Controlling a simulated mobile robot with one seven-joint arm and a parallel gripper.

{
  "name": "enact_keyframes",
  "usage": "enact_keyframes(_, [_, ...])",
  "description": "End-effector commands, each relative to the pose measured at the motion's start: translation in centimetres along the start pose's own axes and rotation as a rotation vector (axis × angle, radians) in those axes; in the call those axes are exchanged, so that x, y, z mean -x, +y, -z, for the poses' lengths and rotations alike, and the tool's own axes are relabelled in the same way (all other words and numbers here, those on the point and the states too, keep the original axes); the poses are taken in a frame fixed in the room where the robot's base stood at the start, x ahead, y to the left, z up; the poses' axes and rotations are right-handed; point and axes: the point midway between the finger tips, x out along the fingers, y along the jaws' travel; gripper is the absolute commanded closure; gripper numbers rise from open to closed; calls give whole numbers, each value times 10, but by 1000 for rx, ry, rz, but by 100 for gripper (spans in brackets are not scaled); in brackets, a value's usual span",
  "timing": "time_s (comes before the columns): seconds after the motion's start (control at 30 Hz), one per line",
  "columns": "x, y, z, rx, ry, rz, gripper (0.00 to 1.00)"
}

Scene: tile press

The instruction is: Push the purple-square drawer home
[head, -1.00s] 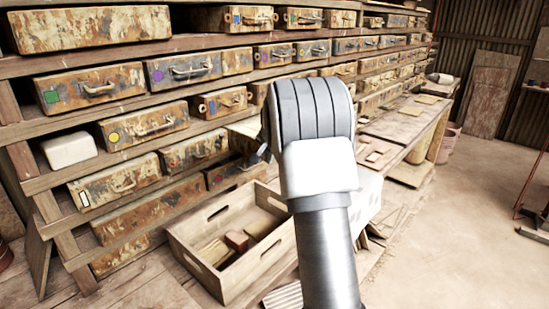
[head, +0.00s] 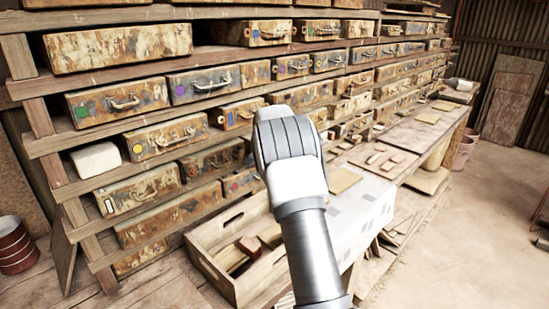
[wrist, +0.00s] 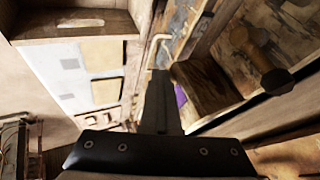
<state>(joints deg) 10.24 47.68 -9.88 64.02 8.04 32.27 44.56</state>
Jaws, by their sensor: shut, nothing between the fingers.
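Two drawers in the shelf carry purple marks in the head view: a wide grey one (head: 205,84) on the left and a small one (head: 292,67) further right. The marks are too small to tell which is square. In the wrist view a purple patch (wrist: 180,96) shows just right of my fingers, on a surface partly hidden by them and by a brown wooden block-like part (wrist: 205,86). My gripper (wrist: 160,78) is shut and empty, close beside that patch; contact cannot be told. In the head view my own wrist hides the fingers.
Other rusty drawers with coloured marks and handles fill the shelf, such as the green-marked one (head: 118,102). An open wooden crate (head: 212,262) stands below. A long bench (head: 405,140) runs along the right.

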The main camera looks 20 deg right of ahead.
Motion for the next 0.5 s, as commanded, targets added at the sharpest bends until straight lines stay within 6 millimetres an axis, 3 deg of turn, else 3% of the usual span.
enact_keyframes(0.03, [0, -14, 3, 2, 6, 10, 100])
enact_keyframes(0.2, [-10, -34, 4, 1, 8, 11, 100])
enact_keyframes(0.5, [-21, -50, 1, 1, 9, 14, 100])
